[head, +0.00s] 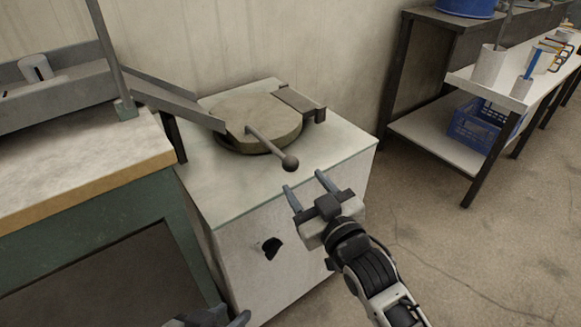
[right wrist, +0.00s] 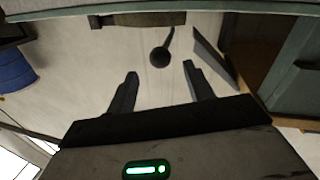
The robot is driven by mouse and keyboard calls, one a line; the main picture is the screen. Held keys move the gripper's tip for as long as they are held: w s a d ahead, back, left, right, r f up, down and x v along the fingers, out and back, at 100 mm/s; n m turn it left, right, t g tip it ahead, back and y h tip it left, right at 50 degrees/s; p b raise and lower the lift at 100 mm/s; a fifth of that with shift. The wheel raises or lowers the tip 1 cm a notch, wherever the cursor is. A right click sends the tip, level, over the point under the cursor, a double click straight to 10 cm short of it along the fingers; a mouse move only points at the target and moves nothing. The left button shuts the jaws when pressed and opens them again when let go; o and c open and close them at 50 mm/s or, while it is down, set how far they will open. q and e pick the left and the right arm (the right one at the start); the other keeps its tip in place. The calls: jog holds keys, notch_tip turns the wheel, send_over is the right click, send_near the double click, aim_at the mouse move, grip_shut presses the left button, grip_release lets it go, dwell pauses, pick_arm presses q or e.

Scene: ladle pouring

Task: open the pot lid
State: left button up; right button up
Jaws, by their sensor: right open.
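The round, beige-grey pot lid (head: 238,112) lies flat on the pot, set in the white cabinet top. A dark rod handle runs across it and ends in a ball knob (head: 290,163) that overhangs the lid's front edge. My right gripper (head: 304,180) is open and empty just in front of the knob, fingers pointing toward it. In the right wrist view, the knob (right wrist: 160,57) appears between and beyond the open fingertips (right wrist: 160,69), with no visible contact. My left gripper (head: 222,318) shows only partly at the bottom edge, dark and cut off.
The white cabinet (head: 345,148) has free top surface around the lid. A hinge block (head: 300,103) sits at the lid's back right. A shelf with a blue crate (head: 480,122) stands at right.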

aim_at(294, 170)
jog(key=b+x, duration=0.1)
jog(key=x, duration=0.5)
jog(key=shift+w, duration=0.2)
jog(key=shift+w+a, duration=0.3)
jog(key=shift+w, duration=0.25)
grip_shut()
jog(key=shift+r, duration=0.1)
